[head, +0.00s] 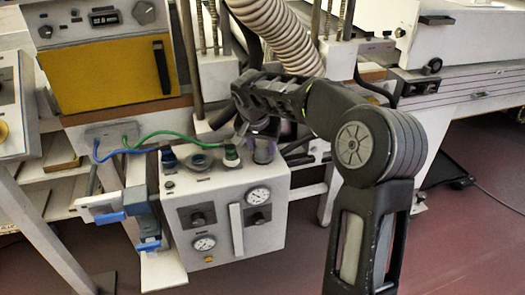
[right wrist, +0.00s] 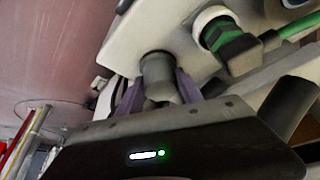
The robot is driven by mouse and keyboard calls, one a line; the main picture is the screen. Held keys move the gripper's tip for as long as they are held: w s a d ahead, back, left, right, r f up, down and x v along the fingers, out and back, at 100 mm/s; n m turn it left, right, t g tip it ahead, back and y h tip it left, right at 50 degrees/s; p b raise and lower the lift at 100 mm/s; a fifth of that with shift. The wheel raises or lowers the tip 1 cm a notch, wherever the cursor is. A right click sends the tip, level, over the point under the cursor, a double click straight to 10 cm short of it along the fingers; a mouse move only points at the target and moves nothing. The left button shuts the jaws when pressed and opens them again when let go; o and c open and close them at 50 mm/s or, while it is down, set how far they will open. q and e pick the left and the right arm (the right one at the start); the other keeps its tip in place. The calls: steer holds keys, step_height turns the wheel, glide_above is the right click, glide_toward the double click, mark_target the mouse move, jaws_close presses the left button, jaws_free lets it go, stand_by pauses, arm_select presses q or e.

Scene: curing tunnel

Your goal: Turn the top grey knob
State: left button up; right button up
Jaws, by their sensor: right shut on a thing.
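A white control box (head: 180,228) stands low at centre left. A grey knob (head: 263,152) stands on the right end of its top face, partly covered by my right gripper (head: 263,139). In the right wrist view the same grey knob (right wrist: 158,70) sits between the purple fingers of my right gripper (right wrist: 159,92), which is shut on it from both sides. The knob still stands on the box. A turn mark on it cannot be made out. My left gripper is not in view.
Beside the held knob is a green plug (head: 231,154) with a green cable, also in the right wrist view (right wrist: 232,44). Further left are a round grey fitting (head: 200,162) and a blue plug (head: 168,158). Gauges (head: 258,195) mark the front. A ribbed hose (head: 275,35) hangs behind.

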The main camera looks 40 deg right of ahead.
steer(key=o, duration=1.4)
steer(key=shift+c, duration=0.2)
steer(key=shift+r, duration=0.15)
steer(key=v, duration=0.7)
steer(key=shift+a+r, duration=0.2)
steer(key=shift+r, duration=0.05)
steer(key=shift+s+f, duration=0.1)
